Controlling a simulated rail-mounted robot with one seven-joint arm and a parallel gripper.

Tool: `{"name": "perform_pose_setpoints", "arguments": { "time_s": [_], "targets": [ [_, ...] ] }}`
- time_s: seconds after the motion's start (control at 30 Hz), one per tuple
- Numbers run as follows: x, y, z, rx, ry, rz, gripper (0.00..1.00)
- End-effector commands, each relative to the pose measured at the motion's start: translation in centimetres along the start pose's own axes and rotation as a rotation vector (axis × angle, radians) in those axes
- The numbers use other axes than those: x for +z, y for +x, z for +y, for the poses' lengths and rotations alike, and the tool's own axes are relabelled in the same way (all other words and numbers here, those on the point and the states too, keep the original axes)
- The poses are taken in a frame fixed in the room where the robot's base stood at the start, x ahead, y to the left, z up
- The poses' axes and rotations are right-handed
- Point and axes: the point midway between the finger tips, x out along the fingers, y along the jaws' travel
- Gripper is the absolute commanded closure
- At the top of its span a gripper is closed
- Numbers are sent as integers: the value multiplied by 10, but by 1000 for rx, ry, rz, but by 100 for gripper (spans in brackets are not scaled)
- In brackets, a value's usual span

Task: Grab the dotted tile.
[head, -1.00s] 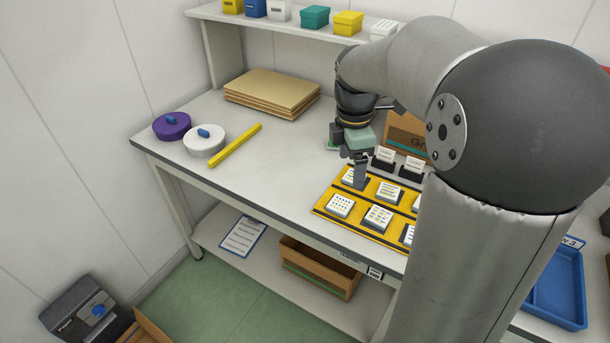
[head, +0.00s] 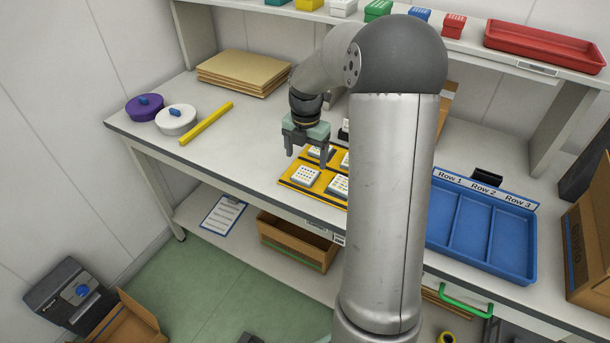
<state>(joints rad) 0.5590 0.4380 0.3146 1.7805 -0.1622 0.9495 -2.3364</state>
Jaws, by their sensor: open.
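My gripper (head: 305,158) is open and empty, pointing down over the left end of the yellow tile rack (head: 289,183). Its two fingers are spread left and right in the head view. A white tile with rows of dark dots (head: 305,176) lies on the rack's front left, just below the fingers in the picture. A second marked tile (head: 339,184) lies to its right, partly hidden by my arm; its marks are too small to tell. Another tile (head: 319,152) lies behind, partly covered by the right finger. My arm hides the rack's right part.
A blue tray (head: 483,268) with row labels stands at the right. The table between bar and rack is clear.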

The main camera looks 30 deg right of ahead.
Motion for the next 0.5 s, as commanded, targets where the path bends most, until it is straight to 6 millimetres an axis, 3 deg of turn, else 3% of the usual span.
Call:
{"name": "perform_pose_setpoints", "arguments": {
  "time_s": [0.23,0.5],
  "targets": [
    [0,18,1,0,1,1,20],
    [2,56,3,-1,0,1,20]
  ]
}}
